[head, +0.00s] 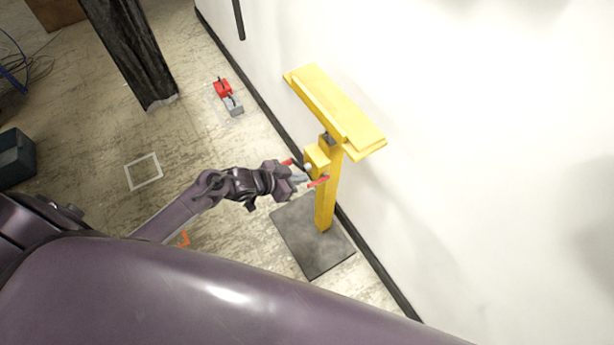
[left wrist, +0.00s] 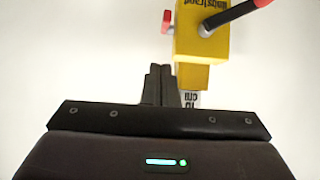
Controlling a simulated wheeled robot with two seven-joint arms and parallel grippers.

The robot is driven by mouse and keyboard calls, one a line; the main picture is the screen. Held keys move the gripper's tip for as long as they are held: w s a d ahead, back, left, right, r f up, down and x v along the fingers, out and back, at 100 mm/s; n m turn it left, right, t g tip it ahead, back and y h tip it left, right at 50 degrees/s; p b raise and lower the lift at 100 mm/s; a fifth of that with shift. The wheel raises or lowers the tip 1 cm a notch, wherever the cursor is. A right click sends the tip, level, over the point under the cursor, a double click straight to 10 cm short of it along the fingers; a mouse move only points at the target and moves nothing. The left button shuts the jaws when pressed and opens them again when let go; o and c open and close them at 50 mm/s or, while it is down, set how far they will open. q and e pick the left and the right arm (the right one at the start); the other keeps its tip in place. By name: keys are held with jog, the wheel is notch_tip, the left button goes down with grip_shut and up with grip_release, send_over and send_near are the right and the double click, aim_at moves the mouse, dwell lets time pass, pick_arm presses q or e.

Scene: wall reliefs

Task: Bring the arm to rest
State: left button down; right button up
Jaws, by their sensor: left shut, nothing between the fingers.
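My left gripper (head: 301,178) is at the end of my left arm, close to a yellow post (head: 326,205) by the white wall. In the left wrist view, its two dark fingers (left wrist: 161,84) are together with nothing between them. Just beyond them is a yellow box (left wrist: 190,50) with dark lettering and a lever with a red grip (left wrist: 262,3). Another red end (left wrist: 166,20) shows on its left side. In the head view, the box (head: 316,158) sits on the post, with red ends on both sides. I cannot tell if the fingers touch it. My right gripper is not in view.
The post carries a wide yellow top (head: 335,110) and stands on a dark base plate (head: 310,245). A red item (head: 222,87) and a grey item (head: 233,105) lie on the floor. A dark pillar (head: 135,50) stands further back.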

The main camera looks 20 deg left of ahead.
pick_arm(q)
jog(key=s+a+r, duration=0.2)
jog(key=s+a, duration=0.1)
jog(key=s, duration=0.1)
jog(key=s+a+f+n+g+y, duration=0.1)
jog(key=s+a+f+n+y, duration=0.15)
jog(key=s+f, duration=0.55)
jog(key=s+a+f+n+g+y, duration=0.1)
jog(key=s+a+f+n+y, duration=0.2)
jog(key=f, duration=0.9)
jog(key=s+d+f+g, duration=0.2)
jog(key=s+f, duration=0.4)
jog(key=s, duration=0.6)
jog(key=s+d+f+g, duration=0.3)
jog(key=s+f, duration=0.4)
jog(key=s, duration=0.4)
jog(key=shift+s+g+y, duration=0.3)
jog(key=shift+s+y, duration=0.05)
jog(key=shift+y, duration=0.1)
jog(key=shift+m, duration=0.25)
